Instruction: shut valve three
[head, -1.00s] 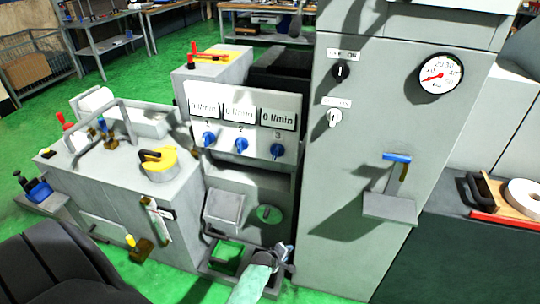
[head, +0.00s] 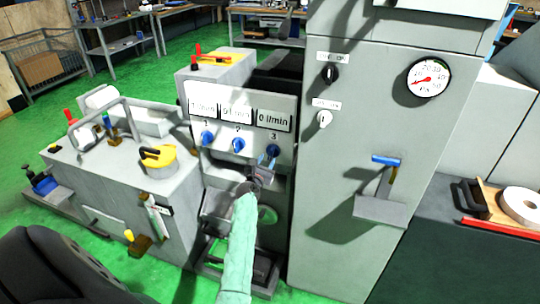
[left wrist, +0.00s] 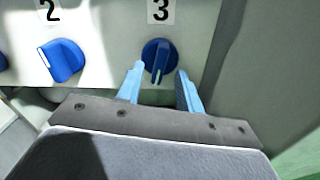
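Valve three is a blue knob (head: 273,150) under the label 3, at the right end of the flow panel in the head view. In the left wrist view the blue knob (left wrist: 157,54) has its raised grip about upright, with a pale mark at its lower end. My left gripper (head: 267,161) is just below and in front of it. In the left wrist view the left gripper (left wrist: 160,72) is open, with one light-blue finger on each side of the knob's lower part. Contact cannot be told. My right gripper is not in view.
Knob two (left wrist: 62,60) is to the left of valve three, its grip tilted. Knob one (head: 207,138) is further left. Readout plates (head: 236,112) sit above the knobs. A tall grey cabinet (head: 345,150) stands close on the right. A coolant tank (head: 130,180) stands on the left.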

